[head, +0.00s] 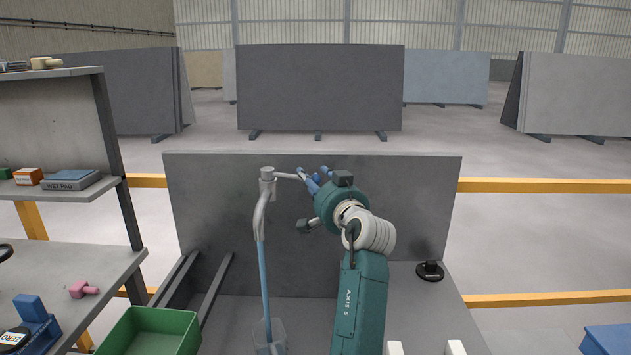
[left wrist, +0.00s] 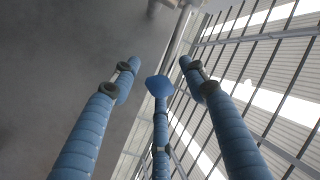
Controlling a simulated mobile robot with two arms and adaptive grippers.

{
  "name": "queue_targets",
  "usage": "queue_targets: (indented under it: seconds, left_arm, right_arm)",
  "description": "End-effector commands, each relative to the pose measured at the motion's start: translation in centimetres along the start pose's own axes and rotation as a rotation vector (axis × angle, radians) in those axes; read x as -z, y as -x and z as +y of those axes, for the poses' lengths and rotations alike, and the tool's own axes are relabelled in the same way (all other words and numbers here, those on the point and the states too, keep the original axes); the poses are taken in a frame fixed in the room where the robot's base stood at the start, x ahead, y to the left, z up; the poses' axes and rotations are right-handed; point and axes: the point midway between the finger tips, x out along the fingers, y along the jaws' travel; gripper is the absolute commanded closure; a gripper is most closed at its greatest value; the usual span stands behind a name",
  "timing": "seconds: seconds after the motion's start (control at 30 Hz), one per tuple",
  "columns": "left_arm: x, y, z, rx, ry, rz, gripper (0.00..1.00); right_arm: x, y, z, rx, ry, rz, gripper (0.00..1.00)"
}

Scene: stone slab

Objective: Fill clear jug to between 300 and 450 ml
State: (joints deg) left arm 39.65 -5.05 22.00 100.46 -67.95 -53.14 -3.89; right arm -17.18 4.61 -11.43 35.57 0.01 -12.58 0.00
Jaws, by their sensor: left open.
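A grey metal tap (head: 267,190) stands in front of the dark slab, with its lever (head: 288,176) pointing right. A blue stream of water (head: 264,285) runs from its spout down into the clear jug (head: 270,338) at the bottom of the head view. The jug's lower part is cut off, and I cannot read its level or marks. My left gripper (head: 312,180) is open beside the lever's right end; I cannot tell whether they touch. In the left wrist view its blue fingers (left wrist: 160,80) are spread and empty, with grey tap metal (left wrist: 181,30) beyond the tips. My right gripper is not in view.
The upright dark slab (head: 210,200) stands close behind the tap. A green bin (head: 150,332) and a shelf unit (head: 60,265) with small items are at the left. A black round object (head: 430,271) lies right of my arm. A blue box (head: 610,339) is at bottom right.

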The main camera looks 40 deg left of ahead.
Motion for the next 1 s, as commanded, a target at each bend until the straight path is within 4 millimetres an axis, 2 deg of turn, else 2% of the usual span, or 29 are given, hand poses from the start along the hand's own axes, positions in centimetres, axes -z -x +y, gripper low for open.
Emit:
queue_targets:
  seconds: [0.03, 0.5, 0.9, 1.0]
  left_arm:
    - [0.0, 0.2, 0.0, -0.001, 0.000, 0.001, 0.56]
    - [-0.1, 6.8, 0.0, -0.001, 0.001, -0.001, 0.56]
    - [-0.2, 7.4, 0.0, -0.001, 0.000, -0.003, 0.56]
    - [-1.0, 7.7, 0.6, -0.028, -0.004, -0.011, 0.56]
  right_arm:
    - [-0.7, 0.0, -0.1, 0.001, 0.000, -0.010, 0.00]
    - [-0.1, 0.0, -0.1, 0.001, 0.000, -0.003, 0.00]
    - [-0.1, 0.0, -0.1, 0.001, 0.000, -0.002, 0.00]
    - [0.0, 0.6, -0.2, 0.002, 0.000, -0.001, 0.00]
